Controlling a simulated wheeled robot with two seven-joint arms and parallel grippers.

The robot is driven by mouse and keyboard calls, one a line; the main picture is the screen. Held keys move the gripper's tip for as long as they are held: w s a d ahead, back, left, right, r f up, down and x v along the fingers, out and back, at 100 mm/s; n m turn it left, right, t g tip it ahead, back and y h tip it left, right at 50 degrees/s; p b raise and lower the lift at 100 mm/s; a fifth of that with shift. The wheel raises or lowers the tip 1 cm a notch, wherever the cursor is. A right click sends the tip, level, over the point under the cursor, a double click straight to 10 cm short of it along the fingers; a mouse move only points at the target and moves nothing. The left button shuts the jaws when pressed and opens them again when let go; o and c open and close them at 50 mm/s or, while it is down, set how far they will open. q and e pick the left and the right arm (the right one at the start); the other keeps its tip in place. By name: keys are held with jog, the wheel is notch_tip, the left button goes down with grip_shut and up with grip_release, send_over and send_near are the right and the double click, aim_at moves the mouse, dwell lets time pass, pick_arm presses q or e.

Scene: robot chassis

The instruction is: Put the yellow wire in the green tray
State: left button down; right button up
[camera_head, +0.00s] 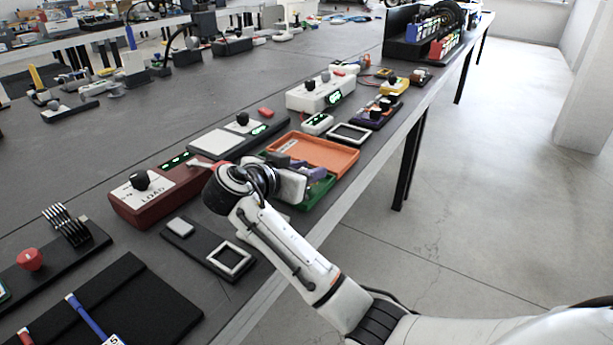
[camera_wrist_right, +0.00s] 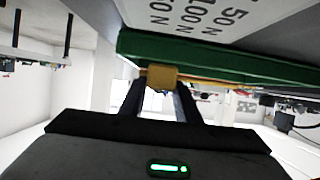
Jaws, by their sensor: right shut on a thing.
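The green tray (camera_head: 320,192) lies near the table's front edge, partly hidden behind my right gripper (camera_head: 312,176). In the right wrist view its green wall (camera_wrist_right: 215,57) runs across just beyond the fingertips. My right gripper (camera_wrist_right: 160,82) is shut on a small yellow block, which looks like an end of the yellow wire (camera_wrist_right: 161,75). A thin yellow strip runs right from there along the green wall; I cannot tell if it is the same wire. In the head view the held piece is hidden. I cannot tell whether it touches the tray. My left gripper is not in view.
An orange tray (camera_head: 335,157) lies just behind the green one. A dark red box with a knob (camera_head: 155,198) is to the left, and a black panel with a white frame (camera_head: 208,248) is in front. A white box (camera_head: 318,94) stands farther back. Free floor lies to the right.

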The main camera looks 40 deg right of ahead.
jog(key=shift+f, duration=0.55)
jog(key=shift+f, duration=0.1)
jog(key=o, duration=0.9)
jog(key=shift+a+r, duration=0.2)
jog(key=shift+a, duration=0.15)
jog(key=s+a, duration=0.2)
jog(key=a, duration=0.2)
jog(key=s+a, duration=0.1)
jog(key=a, duration=0.3)
jog(key=s+a+r, duration=0.1)
jog(key=s+a, duration=0.1)
jog(key=a, duration=0.3)
jog(key=shift+s, duration=0.3)
